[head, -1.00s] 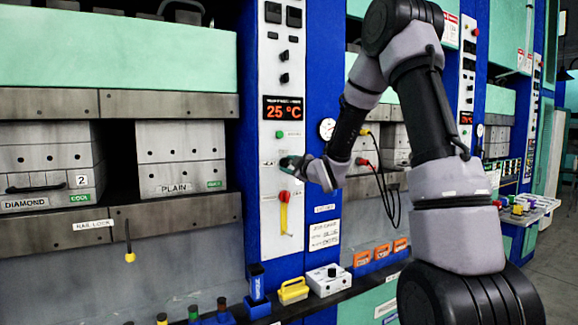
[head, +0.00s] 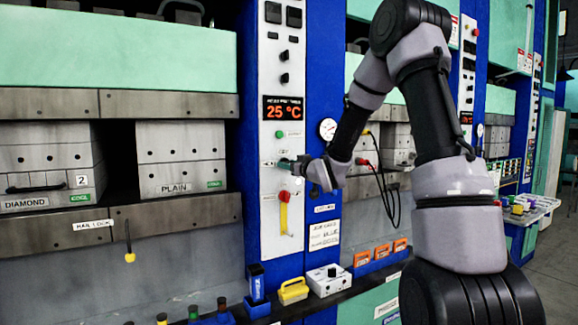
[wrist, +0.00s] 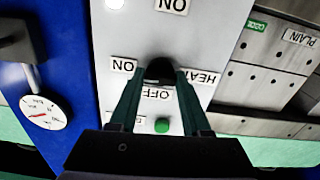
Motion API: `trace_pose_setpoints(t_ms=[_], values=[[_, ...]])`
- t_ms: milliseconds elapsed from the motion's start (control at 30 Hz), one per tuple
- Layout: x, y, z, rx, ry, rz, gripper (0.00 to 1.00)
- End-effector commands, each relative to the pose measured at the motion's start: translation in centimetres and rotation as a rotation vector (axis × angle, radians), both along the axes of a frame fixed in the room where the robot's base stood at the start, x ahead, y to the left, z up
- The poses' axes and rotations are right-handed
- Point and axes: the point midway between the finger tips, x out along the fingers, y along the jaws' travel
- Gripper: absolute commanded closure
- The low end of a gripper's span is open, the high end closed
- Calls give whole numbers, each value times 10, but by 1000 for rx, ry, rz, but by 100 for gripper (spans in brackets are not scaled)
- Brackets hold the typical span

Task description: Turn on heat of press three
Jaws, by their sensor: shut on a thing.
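The heat knob (wrist: 160,70) is black and sits on the white control panel (wrist: 225,40), between labels reading ON, HEAT and OFF in the wrist view. My gripper (wrist: 160,80) has its two dark green fingers closed on either side of this knob. In the head view my gripper (head: 287,164) reaches the panel from the right, below the green button (head: 281,134), and covers the knob. The knob's exact pointing direction is hard to tell. The display (head: 283,107) above reads 25 °C.
A round gauge (head: 327,129) and hanging cables (head: 389,190) are to the right. Below, a ledge holds a yellow-handled block (head: 293,291) and a white box (head: 329,280).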

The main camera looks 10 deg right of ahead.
Motion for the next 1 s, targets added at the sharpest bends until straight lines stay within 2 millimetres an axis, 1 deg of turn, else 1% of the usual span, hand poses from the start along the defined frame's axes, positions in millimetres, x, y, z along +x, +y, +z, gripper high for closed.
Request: trace_pose_setpoints(t_ms=[300, 733, 767, 800, 833, 1000], values=[[-1, 0, -2, 78, 31, 0, 100], [-1, 0, -2, 87, 33, 0, 100], [-1, 0, -2, 87, 33, 0, 49], [-1, 0, -2, 87, 33, 0, 33], [-1, 0, -2, 86, 33, 0, 22], [0, 0, -1, 86, 31, 0, 22]])
